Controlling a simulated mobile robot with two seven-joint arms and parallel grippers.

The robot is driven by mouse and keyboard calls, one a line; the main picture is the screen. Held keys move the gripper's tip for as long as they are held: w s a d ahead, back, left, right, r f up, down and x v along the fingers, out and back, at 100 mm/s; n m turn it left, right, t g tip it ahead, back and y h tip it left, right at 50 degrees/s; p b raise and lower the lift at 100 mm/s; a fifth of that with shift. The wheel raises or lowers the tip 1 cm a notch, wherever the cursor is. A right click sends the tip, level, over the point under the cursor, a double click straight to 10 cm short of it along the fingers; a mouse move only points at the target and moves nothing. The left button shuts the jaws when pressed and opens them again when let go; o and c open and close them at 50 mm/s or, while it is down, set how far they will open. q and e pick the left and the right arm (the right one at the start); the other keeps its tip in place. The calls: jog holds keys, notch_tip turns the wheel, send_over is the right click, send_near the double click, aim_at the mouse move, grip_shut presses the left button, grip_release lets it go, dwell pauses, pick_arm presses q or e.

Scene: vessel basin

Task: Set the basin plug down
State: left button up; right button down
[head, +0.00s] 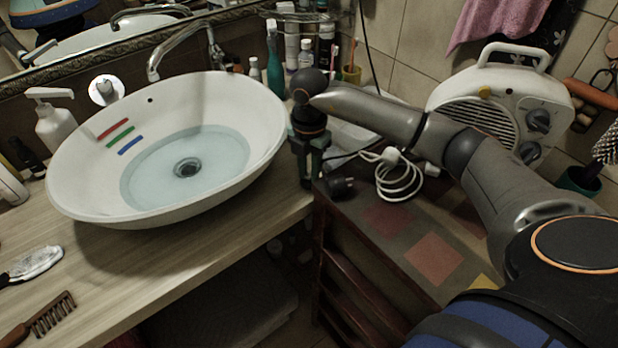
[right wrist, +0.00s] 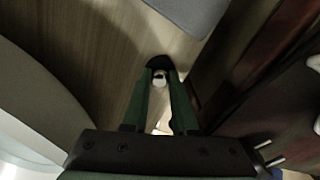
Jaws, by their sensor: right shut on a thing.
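The white oval basin (head: 75,185) holds shallow clear water, with a dark drain (head: 187,167) at its bottom. My right gripper (head: 306,180) points down just right of the basin rim, by the right end of the wooden counter (head: 205,235). In the right wrist view its green fingers (right wrist: 160,82) are shut on a small dark piece with a pale spot, which I take to be the basin plug (right wrist: 158,63). The counter wood lies below it; I cannot tell whether the plug touches it. In the head view the plug cannot be made out. My left gripper is out of view.
Bottles (head: 275,60) and a yellow cup (head: 351,74) stand behind my right gripper. A white coiled cable (head: 397,178) and a heater (head: 500,100) are to the right. A comb (head: 45,320) and brush (head: 35,262) lie front left.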

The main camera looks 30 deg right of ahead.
aim_at(309, 174)
jog(key=shift+f, duration=0.15)
jog(key=c, duration=0.7)
grip_release()
notch_tip(309, 174, up, 8)
jog(key=p, duration=0.7)
jog(key=shift+r, duration=0.25)
notch_tip(309, 174, up, 4)
jog(key=shift+f, duration=0.1)
